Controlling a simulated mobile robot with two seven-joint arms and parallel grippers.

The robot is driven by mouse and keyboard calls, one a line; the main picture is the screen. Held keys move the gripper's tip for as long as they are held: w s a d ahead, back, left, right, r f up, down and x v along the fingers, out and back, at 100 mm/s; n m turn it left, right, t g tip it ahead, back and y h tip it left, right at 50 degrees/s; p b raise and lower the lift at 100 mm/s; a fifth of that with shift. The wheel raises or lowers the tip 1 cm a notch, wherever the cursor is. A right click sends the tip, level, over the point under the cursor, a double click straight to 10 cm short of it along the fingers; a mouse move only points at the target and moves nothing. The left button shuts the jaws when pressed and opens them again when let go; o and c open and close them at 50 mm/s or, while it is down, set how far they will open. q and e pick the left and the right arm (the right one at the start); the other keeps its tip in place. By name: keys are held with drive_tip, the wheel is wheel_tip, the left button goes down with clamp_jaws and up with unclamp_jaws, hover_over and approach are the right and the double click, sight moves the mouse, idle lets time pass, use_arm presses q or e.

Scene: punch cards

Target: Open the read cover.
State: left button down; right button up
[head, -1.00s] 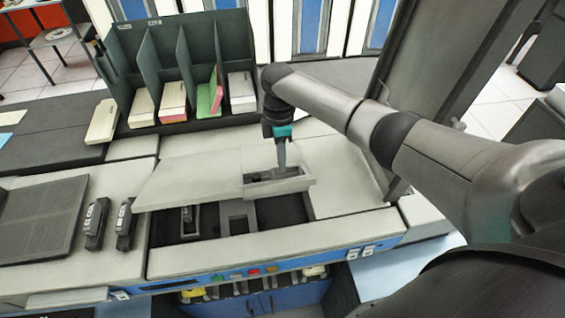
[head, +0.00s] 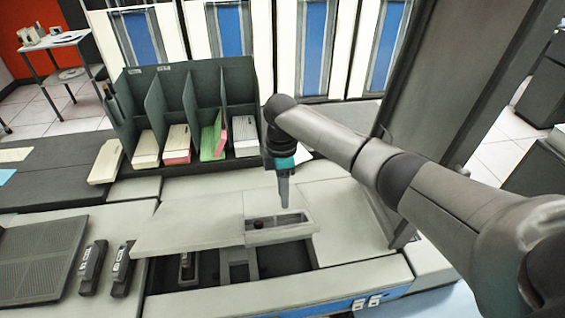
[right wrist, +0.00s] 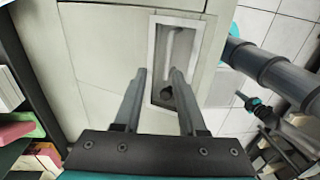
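The read cover (head: 185,222) is a pale flat panel on the card machine. A recessed rectangular pocket (head: 262,237) with a bar inside is at its right end. Dark openings show along the cover's front edge. My right gripper (head: 284,204) points down just above the pocket. In the right wrist view its two fingers (right wrist: 158,72) are apart with nothing between them, and the pocket (right wrist: 178,50) with its bar lies beyond them. A grey and teal arm part shows at the right of that view; I cannot make out my left gripper's fingers there.
A dark card rack (head: 190,110) with several card stacks stands behind the cover. Two small dark blocks (head: 122,270) and a ribbed dark plate (head: 40,262) are to the left. A tall dark panel (head: 440,90) stands at the right.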

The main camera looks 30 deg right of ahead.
wheel_tip(320, 180, up, 12)
drive_tip(key=w, duration=0.1)
drive_tip(key=shift+w+d+f+b, duration=0.15)
drive_tip(key=shift+w+d+b, duration=0.1)
drive_tip(key=shift+b, duration=0.15)
drive_tip(key=shift+s+f, duration=0.1)
